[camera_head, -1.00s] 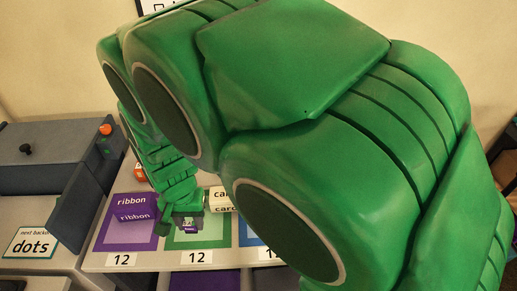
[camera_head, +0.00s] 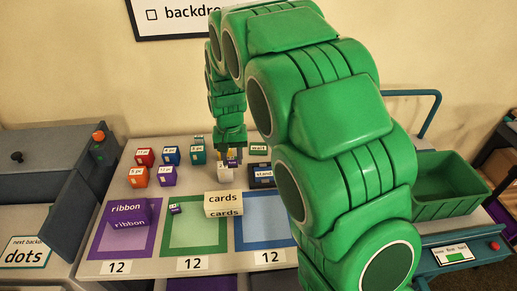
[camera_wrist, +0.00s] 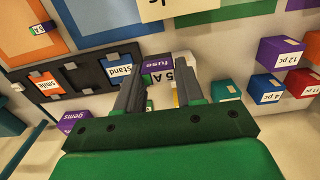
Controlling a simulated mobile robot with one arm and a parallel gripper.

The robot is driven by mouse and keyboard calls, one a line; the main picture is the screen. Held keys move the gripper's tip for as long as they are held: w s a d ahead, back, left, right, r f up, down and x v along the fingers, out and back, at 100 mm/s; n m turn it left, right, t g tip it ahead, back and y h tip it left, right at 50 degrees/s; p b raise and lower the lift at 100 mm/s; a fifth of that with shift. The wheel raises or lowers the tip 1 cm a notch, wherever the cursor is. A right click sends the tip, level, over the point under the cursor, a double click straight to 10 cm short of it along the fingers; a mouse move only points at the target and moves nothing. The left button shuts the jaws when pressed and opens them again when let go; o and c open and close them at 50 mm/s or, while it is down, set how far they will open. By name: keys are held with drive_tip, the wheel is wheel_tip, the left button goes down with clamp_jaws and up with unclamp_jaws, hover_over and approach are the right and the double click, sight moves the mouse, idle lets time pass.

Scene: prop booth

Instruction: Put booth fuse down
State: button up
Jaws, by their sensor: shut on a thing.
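My gripper (camera_head: 231,157) is over the back of the bench, behind the cards box, with its fingers pointing down. In the wrist view my gripper (camera_wrist: 160,78) is shut on the fuse, a purple block (camera_wrist: 157,64) lettered "fuse". In the head view the fuse is tiny and partly hidden by the fingers. I cannot tell whether its underside touches anything.
A dark rack with "stand" (camera_wrist: 118,70) and "smile" (camera_wrist: 46,83) blocks lies beside the gripper. Several coloured boxes (camera_head: 167,176) stand left of it. The cards box (camera_head: 223,203) stands in front, near the green mat (camera_head: 193,248). A green bin (camera_head: 450,185) is at right.

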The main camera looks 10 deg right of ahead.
drive_tip(key=w+d, duration=0.8)
drive_tip(key=d, duration=0.3)
hover_over(258, 147)
drive_tip(key=f, duration=0.9)
drive_tip(key=shift+s+d, duration=0.1)
drive_tip(key=shift+s, duration=0.15)
drive_tip(key=shift+w+f, duration=0.35)
drive_tip(key=shift+f, duration=1.65)
drive_tip(key=shift+f, duration=0.15)
drive_tip(key=o, duration=1)
